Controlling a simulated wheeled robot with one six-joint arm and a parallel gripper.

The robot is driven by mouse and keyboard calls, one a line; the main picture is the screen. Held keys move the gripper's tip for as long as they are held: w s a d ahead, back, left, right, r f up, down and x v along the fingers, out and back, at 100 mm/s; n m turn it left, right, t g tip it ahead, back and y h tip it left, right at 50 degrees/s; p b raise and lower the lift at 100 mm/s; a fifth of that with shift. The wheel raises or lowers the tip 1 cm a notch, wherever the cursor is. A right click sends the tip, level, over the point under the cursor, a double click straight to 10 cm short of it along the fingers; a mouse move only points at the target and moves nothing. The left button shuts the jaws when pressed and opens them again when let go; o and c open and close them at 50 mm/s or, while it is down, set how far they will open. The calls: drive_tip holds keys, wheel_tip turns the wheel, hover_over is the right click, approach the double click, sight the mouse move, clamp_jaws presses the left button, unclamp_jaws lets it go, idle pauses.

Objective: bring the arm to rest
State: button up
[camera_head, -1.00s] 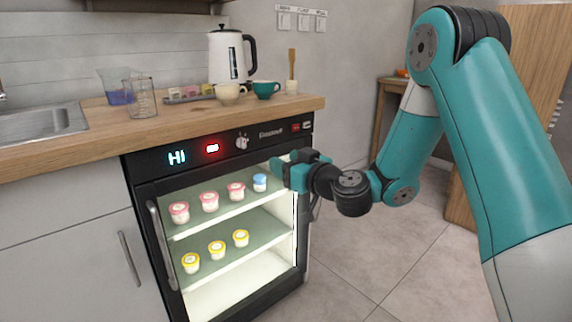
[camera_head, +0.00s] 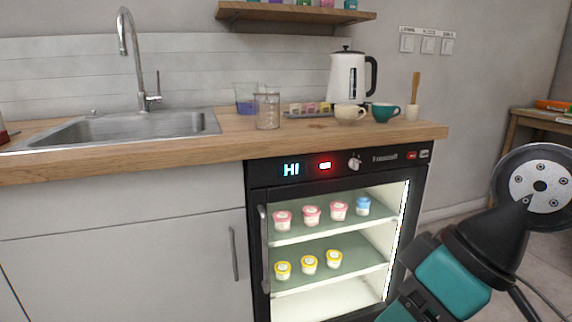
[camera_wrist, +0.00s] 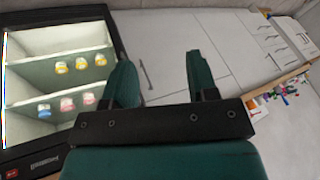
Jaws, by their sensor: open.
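My gripper (camera_wrist: 163,78) is open and empty in the wrist view, with its two teal fingers wide apart. In the head view my arm is folded at the lower right, and its end runs off the bottom edge, so the fingertips are hidden there. The gripper is outside the lit fridge (camera_head: 336,242), near its lower right side in the head view. In the wrist view the fridge (camera_wrist: 58,38) lies to the left, turned upside down, and nothing is between the fingers.
The fridge holds pink-lidded jars (camera_head: 311,215) and a blue-lidded jar (camera_head: 363,206) above yellow-lidded jars (camera_head: 309,264). On the wooden counter (camera_head: 200,150) stand a kettle (camera_head: 347,78), cups, beakers and a sink (camera_head: 130,125). A side table (camera_head: 540,118) stands at the right.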

drive_tip(key=s+d+r+p, duration=0.1)
drive_tip(key=r+p, duration=1.3)
drive_tip(key=s+d+r+m+h+p, duration=0.1)
drive_tip(key=s+r+p, duration=0.1)
drive_tip(key=r+p, duration=1.2)
drive_tip(key=shift+g, duration=0.4)
drive_tip(key=shift+s, duration=0.1)
